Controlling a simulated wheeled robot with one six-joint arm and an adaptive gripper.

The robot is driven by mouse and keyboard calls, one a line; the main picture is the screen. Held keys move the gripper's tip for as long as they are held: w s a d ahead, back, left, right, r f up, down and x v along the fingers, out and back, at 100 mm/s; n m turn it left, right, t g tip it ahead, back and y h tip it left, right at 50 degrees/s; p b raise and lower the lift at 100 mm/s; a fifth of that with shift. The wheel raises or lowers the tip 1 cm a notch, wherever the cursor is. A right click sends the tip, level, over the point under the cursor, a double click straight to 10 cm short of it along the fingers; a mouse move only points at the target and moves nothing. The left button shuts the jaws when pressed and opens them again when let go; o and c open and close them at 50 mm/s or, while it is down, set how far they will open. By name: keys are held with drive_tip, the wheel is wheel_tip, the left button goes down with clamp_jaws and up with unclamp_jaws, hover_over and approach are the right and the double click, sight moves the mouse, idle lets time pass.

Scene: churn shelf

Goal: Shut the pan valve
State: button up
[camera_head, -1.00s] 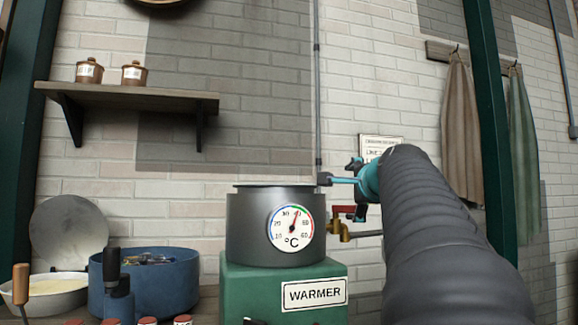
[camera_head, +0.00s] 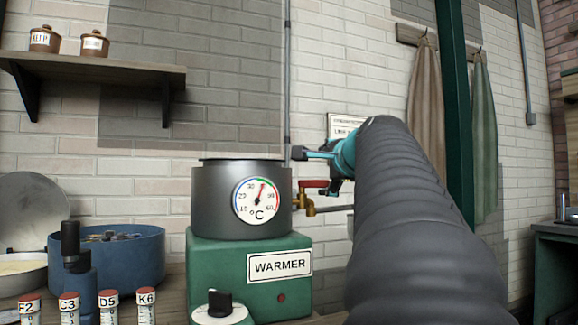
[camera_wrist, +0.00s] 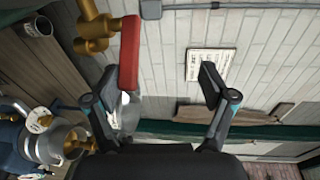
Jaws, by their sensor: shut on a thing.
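The dark grey pan (camera_head: 212,200) with a round dial thermometer stands on the green warmer (camera_head: 218,262). Its brass valve (camera_head: 309,206) sticks out at the pan's right side with a red handle (camera_head: 313,184) on top, lying roughly level. My gripper (camera_head: 325,165) is at the valve, beside and above the handle. In the wrist view the red handle (camera_wrist: 129,55) is against the left finger of my gripper (camera_wrist: 160,85), and the brass body (camera_wrist: 92,32) is at upper left. The right finger appears apart from the handle. The handle's far contact is hard to see.
A blue tub (camera_head: 140,258) and several red-capped tubes (camera_head: 69,308) stand at left. A grey pipe (camera_head: 287,75) runs up the wall, and a sign (camera_head: 345,124) hangs behind my gripper.

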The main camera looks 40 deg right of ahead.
drive_tip(key=shift+s+a+r+b, duration=0.15)
drive_tip(key=shift+s+a+r, duration=0.1)
drive_tip(key=shift+s, duration=0.35)
drive_tip(key=shift+s+a+r+b, duration=0.2)
drive_tip(key=shift+s+r, duration=0.1)
drive_tip(key=shift+s, duration=0.3)
drive_tip(key=shift+s+a+r+b, duration=0.1)
drive_tip(key=shift+s+a+r, duration=0.15)
drive_tip(key=shift+s, duration=0.35)
drive_tip(key=shift+c, duration=0.6)
drive_tip(key=shift+v, duration=0.8)
drive_tip(key=c, duration=0.4)
drive_tip(key=shift+s+a+f+b, duration=0.15)
drive_tip(key=shift+s+a+b, duration=0.25)
drive_tip(key=shift+s, duration=0.8)
drive_tip(key=shift+s+a+f+b, duration=0.1)
drive_tip(key=shift+s+a+b, duration=0.25)
drive_tip(key=shift+s, duration=0.9)
drive_tip(key=shift+s+a+f+b, duration=0.2)
drive_tip(key=shift+s+b, duration=0.25)
drive_tip(key=shift+s, duration=0.75)
